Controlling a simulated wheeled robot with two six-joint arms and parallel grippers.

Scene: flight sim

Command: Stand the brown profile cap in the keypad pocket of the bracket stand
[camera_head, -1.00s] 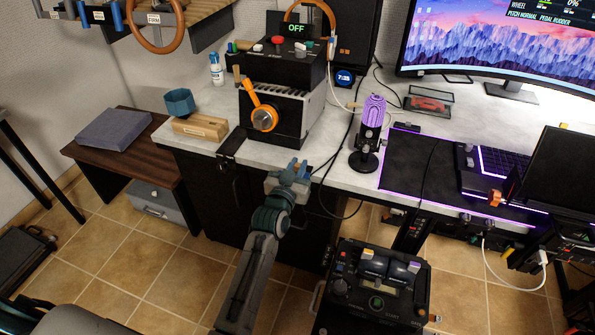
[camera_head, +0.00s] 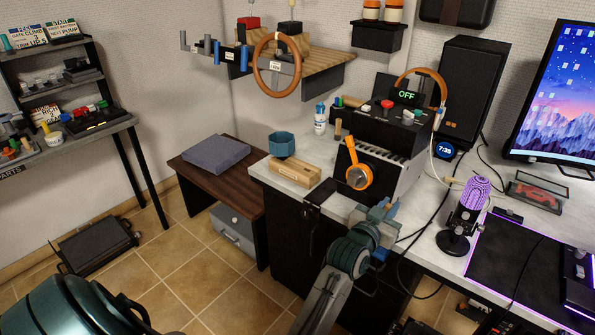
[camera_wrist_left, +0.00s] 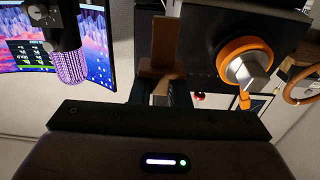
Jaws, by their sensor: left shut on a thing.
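In the left wrist view a brown piece (camera_wrist_left: 158,72) with an upright part and a wider flange shows between dark finger parts. It looks like the brown profile cap, and my left gripper is shut on it. In the head view the held piece is too small and covered to make out. I cannot pick out the bracket stand or its keypad pocket with certainty. My right gripper is not in view.
A low brown table (camera_head: 187,178) bears a grey slab (camera_head: 216,154). A parts rack (camera_head: 80,142) stands left. Tiled floor is open between.

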